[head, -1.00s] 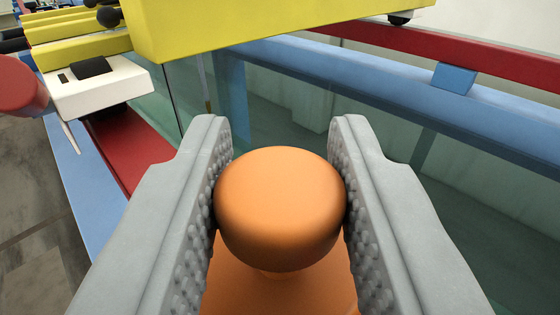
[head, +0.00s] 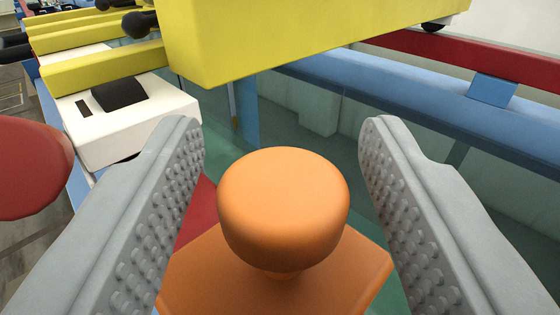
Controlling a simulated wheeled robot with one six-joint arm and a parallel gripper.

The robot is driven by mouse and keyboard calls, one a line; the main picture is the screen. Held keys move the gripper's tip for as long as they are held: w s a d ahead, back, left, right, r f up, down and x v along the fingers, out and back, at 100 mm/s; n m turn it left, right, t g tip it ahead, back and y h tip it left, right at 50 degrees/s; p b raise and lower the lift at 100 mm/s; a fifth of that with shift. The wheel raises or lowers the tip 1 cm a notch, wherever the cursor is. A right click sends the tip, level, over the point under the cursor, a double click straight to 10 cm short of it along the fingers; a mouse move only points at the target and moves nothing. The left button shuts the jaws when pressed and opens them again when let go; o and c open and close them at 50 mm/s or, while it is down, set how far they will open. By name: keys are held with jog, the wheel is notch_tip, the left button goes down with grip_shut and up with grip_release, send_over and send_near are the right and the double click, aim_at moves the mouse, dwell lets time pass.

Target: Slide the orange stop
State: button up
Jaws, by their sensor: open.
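The orange stop is a round knob (head: 283,208) on a flat orange base (head: 215,275), in the lower middle of the head view. My gripper (head: 282,145) is open, with one grey studded finger on each side of the knob. A clear gap shows between each finger and the knob. The lower part of the base runs out of the picture, and the fingers hide parts of its surroundings.
A yellow beam (head: 310,35) crosses above and beyond the knob. A white box with a black top piece (head: 135,120) and a red rounded part (head: 32,168) are at left. Blue (head: 400,95) and red (head: 480,60) rails run along the glass flume at right.

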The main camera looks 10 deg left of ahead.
jog(key=s+d, duration=0.2)
jog(key=s, duration=1.5)
jog(key=shift+d, duration=0.4)
jog(key=shift+s, duration=0.1)
